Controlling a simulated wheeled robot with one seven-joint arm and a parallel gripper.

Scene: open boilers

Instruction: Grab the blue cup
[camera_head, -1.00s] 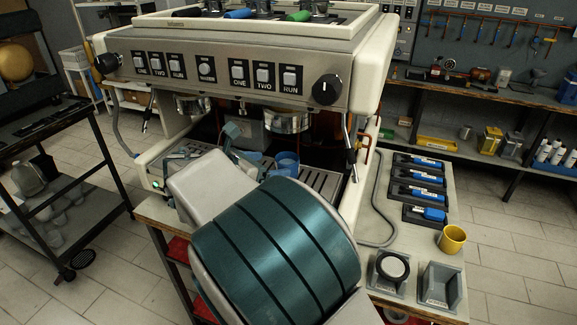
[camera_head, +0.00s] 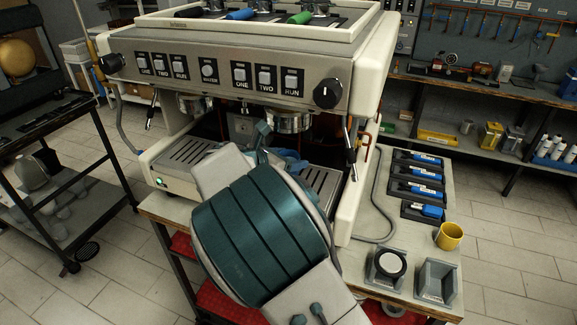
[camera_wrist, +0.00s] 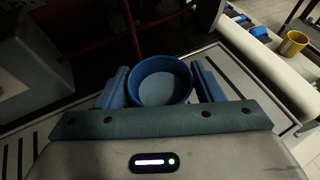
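The blue cup (camera_wrist: 163,84) stands upright on the metal drip tray of the coffee machine, open at the top. In the wrist view my gripper (camera_wrist: 161,70) is open, with one blue finger on each side of the cup. The fingers lie close to the cup's wall; whether they touch it cannot be told. In the head view my wrist and arm hide most of the cup and the fingers.
The coffee machine (camera_head: 215,72) rises right behind and above the cup. Its drip tray (camera_head: 321,182) has bare slats on both sides. A yellow cup (camera_head: 449,236) and grey holders (camera_head: 436,283) stand on the right counter. A black cart (camera_head: 85,200) is at left.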

